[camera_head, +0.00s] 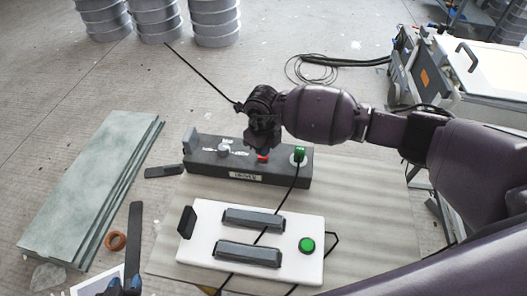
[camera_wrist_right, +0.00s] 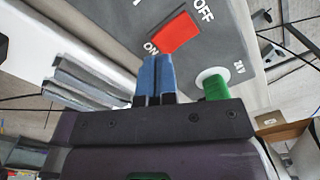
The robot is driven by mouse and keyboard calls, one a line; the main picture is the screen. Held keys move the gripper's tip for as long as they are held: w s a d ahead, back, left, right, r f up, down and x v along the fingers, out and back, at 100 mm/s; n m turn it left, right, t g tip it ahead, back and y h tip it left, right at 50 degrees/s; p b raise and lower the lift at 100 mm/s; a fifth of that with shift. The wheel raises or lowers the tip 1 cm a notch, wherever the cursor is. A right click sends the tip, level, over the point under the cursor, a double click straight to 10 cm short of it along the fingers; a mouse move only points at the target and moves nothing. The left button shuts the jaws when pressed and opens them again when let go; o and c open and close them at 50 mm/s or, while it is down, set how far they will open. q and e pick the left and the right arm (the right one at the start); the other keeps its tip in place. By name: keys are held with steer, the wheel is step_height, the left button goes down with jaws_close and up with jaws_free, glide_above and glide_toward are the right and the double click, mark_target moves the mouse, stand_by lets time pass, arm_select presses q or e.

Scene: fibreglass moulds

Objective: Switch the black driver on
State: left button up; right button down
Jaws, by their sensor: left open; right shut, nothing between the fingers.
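The black driver (camera_head: 225,170) is a long dark box on the board, with a red rocker switch (camera_head: 263,157) on its top. In the right wrist view the red rocker (camera_wrist_right: 175,33) lies between the words ON and OFF. My right gripper (camera_head: 262,148) is over the driver, fingers pointing down. Its blue fingertips (camera_wrist_right: 155,60) are shut, empty and just beside the ON end of the rocker; I cannot tell whether they touch it. Which way the rocker is tipped is unclear. My left gripper (camera_head: 124,287) is open and empty at the bottom left, partly cut off.
A green plug (camera_head: 299,153) stands on the driver's right end. A white box (camera_head: 200,225) with two dark bars and a green button (camera_head: 306,245) lies in front. Greenish slabs (camera_head: 90,185) lie at left, beside an orange-brown ring (camera_head: 115,240). Black cables cross the board.

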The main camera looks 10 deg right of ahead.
mark_target(262, 158)
arm_select(q)
steer(key=shift+s+f+b, duration=0.25)
steer(key=shift+f+b, duration=0.35)
steer(key=shift+f, duration=0.2)
arm_select(e)
steer(key=shift+f, duration=1.35)
stand_by(0.6)
steer(key=shift+r, duration=0.1)
steer(key=shift+r+p, duration=2.1)
steer(key=shift+r, duration=1.4)
arm_select(q)
step_height(262, 158, up, 6)
steer(key=w, duration=0.1)
steer(key=shift+w, duration=0.35)
arm_select(e)
steer(key=shift+f, duration=0.1)
